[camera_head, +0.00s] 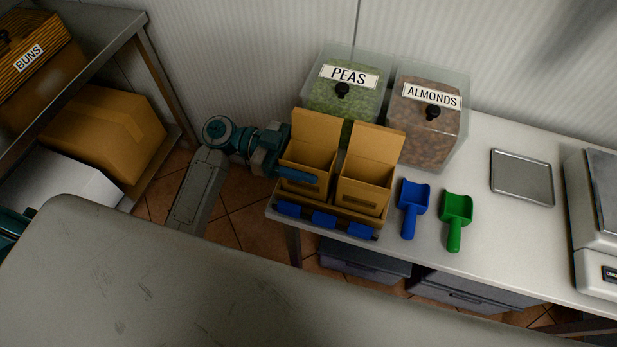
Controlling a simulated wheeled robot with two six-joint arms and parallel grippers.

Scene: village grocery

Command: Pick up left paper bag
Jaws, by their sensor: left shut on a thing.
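Two open brown paper bags stand side by side in a wooden holder (338,217) with blue pieces along its front, at the left end of the white table. The left paper bag (310,158) is upright and looks empty. The right paper bag (366,185) stands close beside it. My left gripper (292,171) reaches in from the left and is shut on the left paper bag, with one blue finger across its front. The bag's base is partly hidden by the holder. My right gripper is not in view.
Clear bins of peas (343,107) and almonds (426,135) stand right behind the bags. A blue scoop (412,205), a green scoop (456,218), a metal tray (522,177) and a scale (596,215) lie to the right. A grey surface (180,290) fills the foreground.

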